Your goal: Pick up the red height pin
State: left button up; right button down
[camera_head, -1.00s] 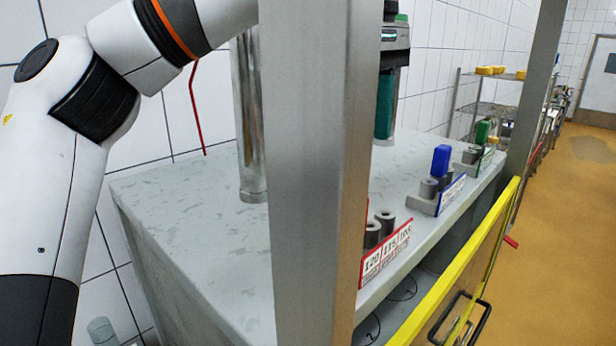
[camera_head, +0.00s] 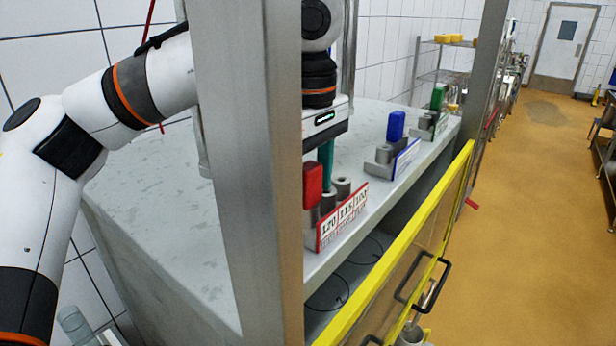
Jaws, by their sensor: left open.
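The red height pin (camera_head: 312,184) stands upright in the left end of a grey holder with a red-edged number label (camera_head: 342,217). The steel post beside it stands close to its left edge in the picture. My left gripper (camera_head: 326,158) points down just above and behind the pin, with teal fingers partly hidden by the pin's red top. The jaws are open and hold nothing that I can see. The gap between fingers and pin is hard to judge. My right gripper is not in view.
A steel post (camera_head: 245,180) crosses in front of my left arm. A blue pin (camera_head: 396,126) and a green pin (camera_head: 438,97) stand in holders farther along the grey bench (camera_head: 165,225). A yellow-edged guard (camera_head: 405,240) runs along the bench front.

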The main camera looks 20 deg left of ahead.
pick_arm(q)
jog(key=shift+f, duration=0.1)
jog(key=c, duration=1.1)
